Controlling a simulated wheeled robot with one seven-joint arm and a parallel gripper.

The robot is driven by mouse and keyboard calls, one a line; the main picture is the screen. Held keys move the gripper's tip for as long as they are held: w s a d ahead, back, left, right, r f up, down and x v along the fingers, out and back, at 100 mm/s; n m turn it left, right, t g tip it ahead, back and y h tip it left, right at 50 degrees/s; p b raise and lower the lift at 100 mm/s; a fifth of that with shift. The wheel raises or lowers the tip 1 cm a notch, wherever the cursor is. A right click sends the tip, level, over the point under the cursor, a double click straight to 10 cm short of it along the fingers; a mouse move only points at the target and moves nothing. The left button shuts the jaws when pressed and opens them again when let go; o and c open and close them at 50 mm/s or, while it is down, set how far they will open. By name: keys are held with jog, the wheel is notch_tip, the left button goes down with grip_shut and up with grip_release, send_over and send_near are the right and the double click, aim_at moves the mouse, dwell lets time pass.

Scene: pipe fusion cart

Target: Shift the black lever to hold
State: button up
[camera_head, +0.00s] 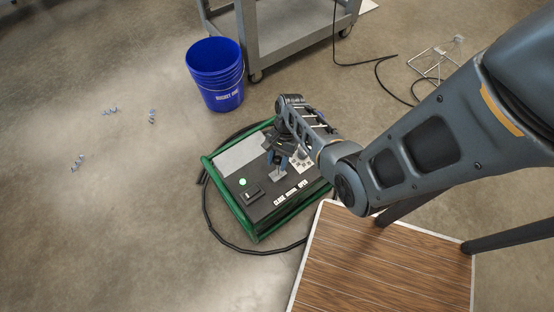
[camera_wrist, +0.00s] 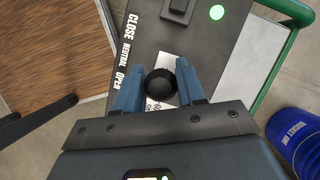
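The black lever shows as a round black knob (camera_wrist: 160,83) on the dark panel of a green-framed control box (camera_head: 240,215). My gripper (camera_wrist: 160,78) has its two blue fingers on either side of the knob, very near it or touching. Whether they press on it cannot be told. In the head view my gripper (camera_head: 277,164) is low over the box's panel, and the knob is hard to make out there. The panel carries the printed words CLOSE, NEUTRAL and OPEN (camera_wrist: 125,50). No HOLD label is readable.
A green light (camera_head: 242,182) glows on the box near a black switch (camera_head: 251,195). A blue bucket (camera_head: 216,85) stands behind the box, near a grey cart (camera_head: 290,35). A wood-topped table (camera_head: 375,265) is at the front right. A black cable loops around the box.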

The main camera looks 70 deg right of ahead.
jog(key=o, duration=0.3)
jog(key=shift+p+v, duration=0.45)
jog(key=shift+v, duration=3.45)
